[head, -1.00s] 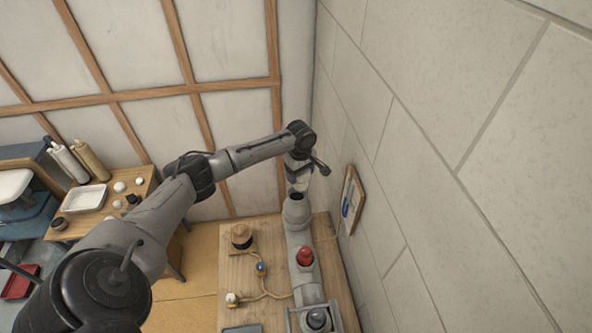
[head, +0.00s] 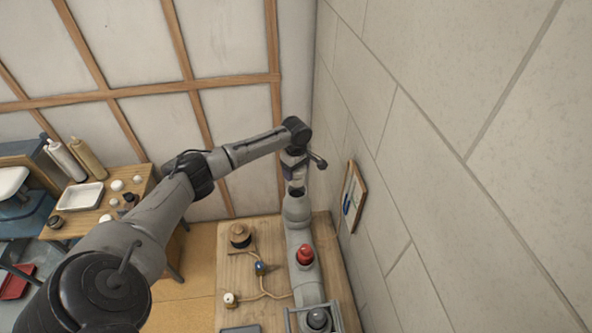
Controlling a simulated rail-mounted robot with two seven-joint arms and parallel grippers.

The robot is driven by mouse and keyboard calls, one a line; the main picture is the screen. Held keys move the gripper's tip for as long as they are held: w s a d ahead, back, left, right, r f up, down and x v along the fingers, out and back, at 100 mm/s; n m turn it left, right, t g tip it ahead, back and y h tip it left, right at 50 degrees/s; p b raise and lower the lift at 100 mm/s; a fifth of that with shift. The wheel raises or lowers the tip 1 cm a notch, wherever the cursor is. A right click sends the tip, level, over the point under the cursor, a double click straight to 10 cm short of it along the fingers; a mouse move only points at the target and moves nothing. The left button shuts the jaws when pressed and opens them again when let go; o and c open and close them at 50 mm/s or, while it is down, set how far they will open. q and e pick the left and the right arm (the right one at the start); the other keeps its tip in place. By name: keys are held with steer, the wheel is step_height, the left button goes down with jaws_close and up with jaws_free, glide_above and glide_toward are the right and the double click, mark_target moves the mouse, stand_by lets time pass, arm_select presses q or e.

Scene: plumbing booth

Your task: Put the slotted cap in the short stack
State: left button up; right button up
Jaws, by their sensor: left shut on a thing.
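My left gripper (head: 295,179) points down just above the far open-topped stack (head: 297,212) on the grey pipe. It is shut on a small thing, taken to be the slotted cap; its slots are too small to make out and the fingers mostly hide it. The dark mouth of the stack shows just below the fingertips; whether the cap touches the rim I cannot tell. A nearer stack on the same pipe carries a red cap (head: 305,253). My right gripper is out of view.
The wooden bench also holds a spool (head: 240,235), a cord with a blue piece (head: 261,268) and a white knob (head: 230,299). A framed picture (head: 352,197) hangs on the close right wall. A side table with a white tray (head: 80,197) stands left.

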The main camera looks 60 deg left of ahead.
arm_select(q)
steer(key=shift+f+b, duration=1.45)
steer(key=shift+b, duration=0.2)
steer(key=shift+f, duration=1.8)
steer(key=shift+f+p, duration=0.3)
steer(key=shift+p, duration=0.1)
steer(key=shift+f, duration=0.15)
steer(key=o, duration=1.1)
steer(key=shift+c, duration=0.2)
